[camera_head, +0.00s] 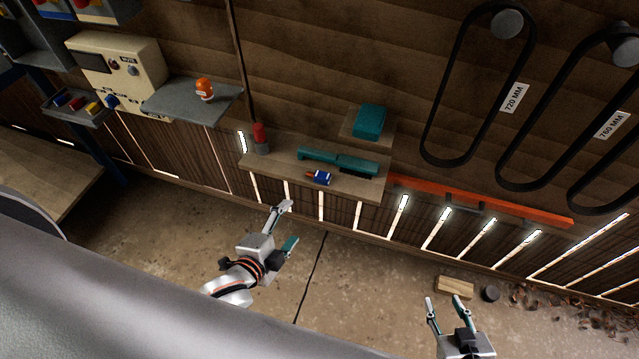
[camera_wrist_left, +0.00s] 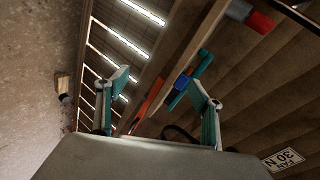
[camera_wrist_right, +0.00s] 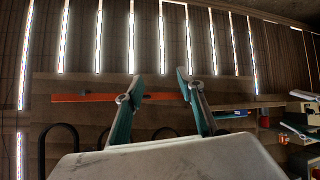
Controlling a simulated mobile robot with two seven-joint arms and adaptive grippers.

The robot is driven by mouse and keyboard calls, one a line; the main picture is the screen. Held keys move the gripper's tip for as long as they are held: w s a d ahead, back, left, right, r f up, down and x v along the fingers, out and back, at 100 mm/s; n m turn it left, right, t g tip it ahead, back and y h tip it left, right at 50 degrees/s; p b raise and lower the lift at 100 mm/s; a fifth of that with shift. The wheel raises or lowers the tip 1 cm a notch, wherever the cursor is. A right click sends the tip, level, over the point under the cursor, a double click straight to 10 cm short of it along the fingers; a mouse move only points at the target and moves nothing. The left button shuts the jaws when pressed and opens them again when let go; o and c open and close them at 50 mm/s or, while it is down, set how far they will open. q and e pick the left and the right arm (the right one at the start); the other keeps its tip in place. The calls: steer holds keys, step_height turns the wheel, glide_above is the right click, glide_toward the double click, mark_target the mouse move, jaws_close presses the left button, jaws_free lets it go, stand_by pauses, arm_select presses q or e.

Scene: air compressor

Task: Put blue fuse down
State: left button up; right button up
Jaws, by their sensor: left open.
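A small blue piece with an orange-red end, which looks like the blue fuse (camera_head: 322,178), lies on the wooden wall shelf (camera_head: 345,188) in front of a teal tool (camera_head: 350,164). It also shows in the left wrist view (camera_wrist_left: 182,82). My left gripper (camera_head: 288,224) is open and empty, in front of and below the shelf, apart from the blue piece. My right gripper (camera_head: 449,301) is open and empty at the lower right, over the floor.
A red bottle (camera_head: 261,138) stands at the shelf's left end. A small tray (camera_head: 78,113) with blue, red and yellow pieces hangs by a cream control box (camera_head: 117,68). A grey shelf (camera_head: 190,103) holds an orange item. A wooden block (camera_head: 454,287) lies on the floor.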

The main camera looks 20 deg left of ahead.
arm_select(q)
steer(key=w+d+r+m+t+b, duration=0.15)
steer(key=w+m+b, duration=0.3)
steer(key=m, duration=0.45)
steer(key=m+t+y+b, duration=0.15)
steer(key=m+b, duration=0.25)
steer(key=m, duration=0.7)
glide_toward(319, 172)
steer(key=shift+w+f+t+h, duration=0.15)
steer(key=shift+w+f, duration=0.15)
steer(key=shift+w, duration=0.2)
steer(key=shift+w+f+t+h, duration=0.15)
steer(key=shift+w+f, duration=0.1)
steer(key=shift+w, duration=1.15)
steer(key=shift+w+f+b, duration=0.15)
steer(key=shift+w, duration=0.75)
steer(key=shift+w+f+b, duration=0.15)
steer(key=shift+w+f, duration=0.05)
steer(key=shift+w, duration=0.7)
steer(key=shift+w+f+b, duration=0.15)
steer(key=shift+w, duration=0.75)
steer(key=c, duration=1.3)
steer(key=shift+r, duration=0.15)
